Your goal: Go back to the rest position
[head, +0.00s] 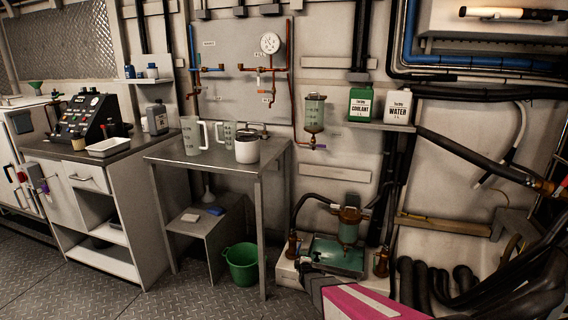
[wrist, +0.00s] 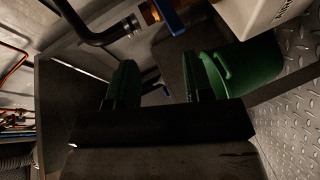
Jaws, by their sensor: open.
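My gripper (wrist: 158,82) shows in the wrist view as two green-tinted fingers standing apart on a dark palm. The gap between them is empty and I see nothing held. The wrist view is turned on its side, with the ribbed floor at its right. A green bucket (wrist: 243,65) shows beyond the right finger, apart from the palm. In the head view the bucket (head: 242,264) stands on the floor by the metal table (head: 215,158). I cannot make out my gripper in the head view.
Coolant (head: 363,106) and water (head: 398,106) jugs stand on a wall shelf. A pump (head: 348,225) and thick black hoses (head: 465,280) crowd the lower right. Floor (head: 205,297) is clear at the front left.

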